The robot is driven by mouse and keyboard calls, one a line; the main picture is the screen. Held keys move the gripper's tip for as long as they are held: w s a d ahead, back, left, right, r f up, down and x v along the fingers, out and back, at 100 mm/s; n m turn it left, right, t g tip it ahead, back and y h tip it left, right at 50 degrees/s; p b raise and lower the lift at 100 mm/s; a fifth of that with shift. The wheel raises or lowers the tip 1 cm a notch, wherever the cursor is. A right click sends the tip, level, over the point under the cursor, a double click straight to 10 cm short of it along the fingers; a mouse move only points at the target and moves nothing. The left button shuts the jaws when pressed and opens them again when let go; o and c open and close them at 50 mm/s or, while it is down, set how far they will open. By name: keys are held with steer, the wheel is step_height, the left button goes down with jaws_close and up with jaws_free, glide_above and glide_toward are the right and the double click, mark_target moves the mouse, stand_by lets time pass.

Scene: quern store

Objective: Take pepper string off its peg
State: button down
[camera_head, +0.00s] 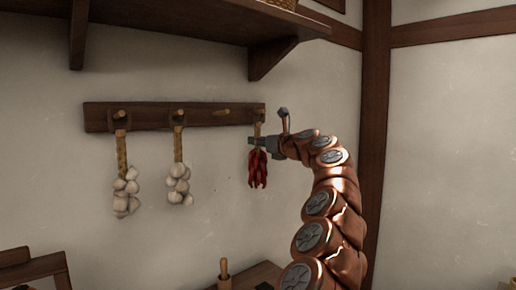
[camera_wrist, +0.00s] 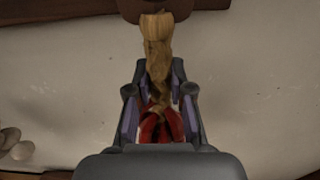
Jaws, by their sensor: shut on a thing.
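The pepper string (camera_head: 257,168) is a cluster of red peppers under a straw-coloured braid. It hangs at the right end of the dark wooden peg rail (camera_head: 160,117). In the wrist view its braid (camera_wrist: 158,55) runs from a dark wooden part at the top down between the fingers, with red peppers (camera_wrist: 160,127) below. My gripper (camera_head: 256,143) is shut on the pepper string near the top of the peppers. The peg under the loop is hard to make out in the head view. The gripper's body hides the lower peppers in the wrist view.
Two garlic strings (camera_head: 126,190) (camera_head: 179,183) hang from pegs to the left. A wooden shelf (camera_head: 190,22) with a bracket (camera_head: 270,55) is above. Below stands a table (camera_head: 255,276) with a wooden-handled thing.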

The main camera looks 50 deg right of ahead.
steer(key=shift+r, duration=0.6)
steer(key=s+a+b, duration=0.2)
steer(key=s+b, duration=0.2)
steer(key=s, duration=1.4)
steer(key=shift+r, duration=0.25)
steer(key=shift+w+r+p, duration=0.1)
steer(key=shift+r+p, duration=0.3)
steer(key=shift+s+a+r, duration=0.1)
steer(key=shift+s+a, duration=0.1)
steer(key=shift+s, duration=1.2)
steer(key=shift+s+a, duration=0.15)
steer(key=shift+s, duration=1.2)
steer(key=shift+s, duration=0.1)
steer(key=shift+s+a+p, duration=0.15)
steer(key=shift+s+p, duration=0.05)
steer(key=shift+s, duration=1.25)
steer(key=shift+s+a+p, duration=0.15)
steer(key=shift+s+p, duration=0.05)
steer(key=shift+s, duration=1.25)
